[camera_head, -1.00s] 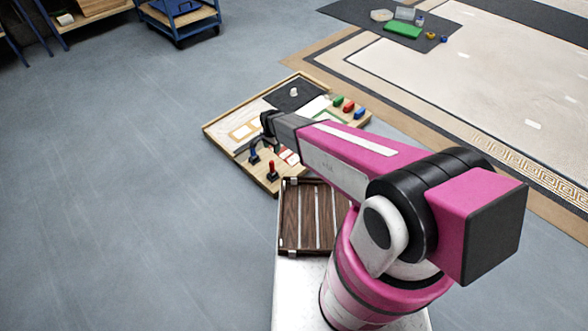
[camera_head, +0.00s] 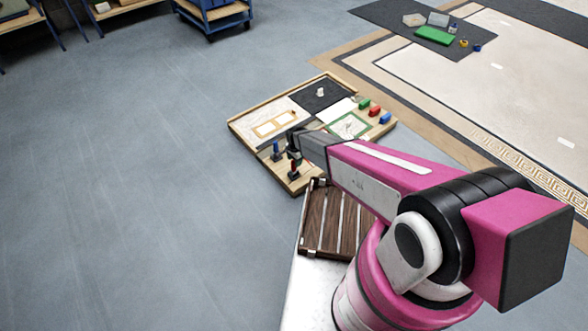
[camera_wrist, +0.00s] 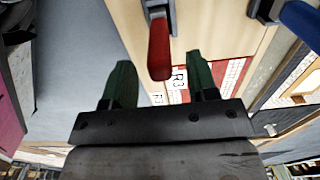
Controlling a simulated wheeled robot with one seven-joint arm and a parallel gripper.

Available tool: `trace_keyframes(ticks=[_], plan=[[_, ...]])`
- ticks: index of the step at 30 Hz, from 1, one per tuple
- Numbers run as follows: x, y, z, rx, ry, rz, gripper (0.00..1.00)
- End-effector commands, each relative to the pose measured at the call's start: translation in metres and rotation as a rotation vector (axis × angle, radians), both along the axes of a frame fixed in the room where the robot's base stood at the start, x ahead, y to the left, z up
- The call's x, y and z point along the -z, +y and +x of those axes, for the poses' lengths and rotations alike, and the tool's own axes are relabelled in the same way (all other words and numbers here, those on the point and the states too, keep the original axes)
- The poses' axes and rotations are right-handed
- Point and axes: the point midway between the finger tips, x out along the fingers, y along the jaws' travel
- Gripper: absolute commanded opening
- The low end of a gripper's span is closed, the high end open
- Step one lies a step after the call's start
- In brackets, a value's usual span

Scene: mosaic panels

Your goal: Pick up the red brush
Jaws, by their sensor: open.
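The red brush (camera_wrist: 159,48) shows in the wrist view as a red handle, its far end at a grey holder at the top. The handle's near end reaches the gap between the two green fingertips of my gripper (camera_wrist: 160,82). The fingers are apart, one on each side, and the handle looks untouched. In the head view the red brush (camera_head: 294,169) stands in its holder on the board's near edge, just below my gripper (camera_head: 293,147), which partly hides it.
A blue-handled brush (camera_head: 276,150) stands just left of the red one; its blue handle (camera_wrist: 301,20) shows at the right of the wrist view. The wooden board (camera_head: 240,129) carries panels and green, red and blue blocks (camera_head: 375,111). A slatted wooden rack (camera_head: 312,222) lies nearer me.

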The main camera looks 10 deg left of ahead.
Motion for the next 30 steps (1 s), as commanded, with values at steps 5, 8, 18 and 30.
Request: trace_keyframes(ticks=[5, 8, 18, 30], plan=[[0.027, 0.004, -0.002, -0.001, 0.002, -0.001, 0.53], [0.034, 0.004, -0.002, 0.0, 0.0, 0.0, 0.53], [0.033, 0.003, -0.003, 0.0, 0.0, 0.0, 0.08], [0.031, 0.003, -0.003, 0.0, 0.0, 0.0, 0.0]])
